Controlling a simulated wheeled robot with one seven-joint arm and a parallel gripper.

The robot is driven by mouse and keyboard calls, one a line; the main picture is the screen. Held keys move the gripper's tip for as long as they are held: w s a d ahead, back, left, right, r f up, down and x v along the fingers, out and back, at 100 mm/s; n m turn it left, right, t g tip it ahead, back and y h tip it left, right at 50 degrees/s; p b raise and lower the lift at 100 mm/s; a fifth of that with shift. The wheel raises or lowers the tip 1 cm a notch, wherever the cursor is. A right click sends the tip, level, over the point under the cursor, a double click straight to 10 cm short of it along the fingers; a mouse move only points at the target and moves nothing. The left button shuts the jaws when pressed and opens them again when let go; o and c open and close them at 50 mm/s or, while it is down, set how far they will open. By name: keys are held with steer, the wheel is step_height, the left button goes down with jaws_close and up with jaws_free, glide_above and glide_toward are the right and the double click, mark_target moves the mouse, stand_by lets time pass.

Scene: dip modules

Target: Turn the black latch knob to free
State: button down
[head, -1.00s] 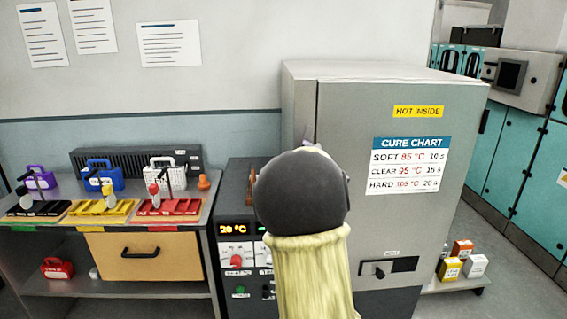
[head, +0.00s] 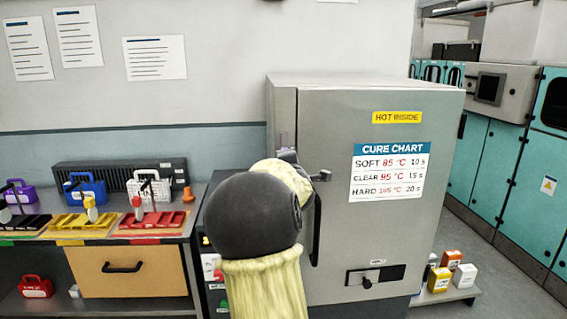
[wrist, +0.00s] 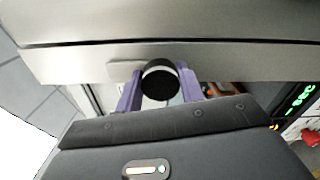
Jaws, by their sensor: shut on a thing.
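The black latch knob (wrist: 160,80) shows in the wrist view as a round black piece with a pale grey band, in front of the oven's metal edge. My gripper (wrist: 158,90) has its two purple fingers on either side of the knob and is shut on it. In the head view my arm covers the knob. Only a bit of grey and purple of my gripper (head: 288,155) shows beyond my wrist, at the left edge of the oven door. Which way the knob is turned I cannot tell.
The grey oven (head: 390,230) has a black door handle (head: 317,230) just right of my arm and a vent slider (head: 367,282) low on its front. A bench with red (head: 152,220) and yellow trays stands at left. Small boxes (head: 452,260) stand at right.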

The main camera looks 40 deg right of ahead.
steer(key=c, duration=0.9)
jaws_free()
steer(key=shift+s+a, duration=0.1)
steer(key=b+v, duration=0.2)
steer(key=v, duration=1.5)
